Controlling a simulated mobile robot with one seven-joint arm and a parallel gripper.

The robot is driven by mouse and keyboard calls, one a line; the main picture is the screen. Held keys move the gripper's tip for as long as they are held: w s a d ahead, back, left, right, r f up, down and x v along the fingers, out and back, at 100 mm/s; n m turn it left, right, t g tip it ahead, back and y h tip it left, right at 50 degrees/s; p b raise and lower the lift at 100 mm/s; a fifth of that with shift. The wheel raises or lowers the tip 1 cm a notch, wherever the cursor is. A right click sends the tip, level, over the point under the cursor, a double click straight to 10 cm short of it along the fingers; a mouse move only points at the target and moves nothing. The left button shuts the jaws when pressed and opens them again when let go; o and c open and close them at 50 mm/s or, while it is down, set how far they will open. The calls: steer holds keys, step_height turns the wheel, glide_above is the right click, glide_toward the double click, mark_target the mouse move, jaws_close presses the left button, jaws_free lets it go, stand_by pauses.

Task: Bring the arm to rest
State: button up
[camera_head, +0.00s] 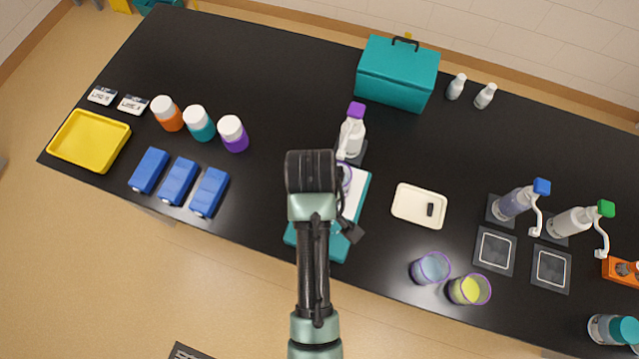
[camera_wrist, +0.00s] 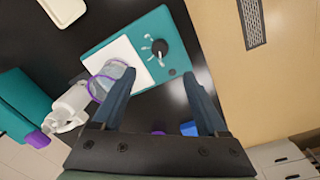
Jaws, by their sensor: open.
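My arm (camera_head: 312,255) reaches up from the bottom edge in the head view, its dark upper joint over the teal device; it hides my gripper there. In the wrist view my gripper (camera_wrist: 160,74) is open, with nothing between its two dark fingers. Past the fingertips is the teal device (camera_wrist: 172,20) with a white plate and black knob (camera_wrist: 158,47). A clear purple-rimmed cup (camera_wrist: 108,80) stands on the plate, partly covered by the left finger. The purple-capped pump bottle (camera_head: 352,135) stands just behind the device.
Teal box (camera_head: 397,78) stands at the back. A cream tray (camera_head: 418,192) with a small dark item and two cups (camera_head: 430,268) are to the right, then two pump bottles (camera_head: 514,202). Jars, blue blocks (camera_head: 179,181) and a yellow tray (camera_head: 62,159) are left. Bare black counter lies between.

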stand_by(0.3)
steer(key=w+r+m+t+b, duration=0.25)
steer(key=w+r+t, duration=0.35)
steer(key=w+r, duration=0.45)
steer(key=w+r+m+t+b, duration=0.1)
steer(key=w+r+t+b, duration=0.2)
steer(key=w+r+t, duration=0.75)
steer(key=s+r+m+t+b, duration=0.1)
steer(key=s+r+t+b, duration=0.1)
steer(key=r, duration=0.9)
steer(key=s+r+m+t+b, duration=0.1)
steer(key=s+r, duration=0.2)
steer(key=r, duration=0.8)
steer(key=s+r+m+t+b, duration=0.2)
steer(key=s+r+t, duration=0.5)
steer(key=s+r, duration=0.4)
step_height(320, 180, up, 3)
steer(key=shift+s+d+r, duration=0.15)
steer(key=shift+s+d, duration=0.15)
steer(key=shift+s, duration=0.1)
steer(key=shift+t, duration=0.25)
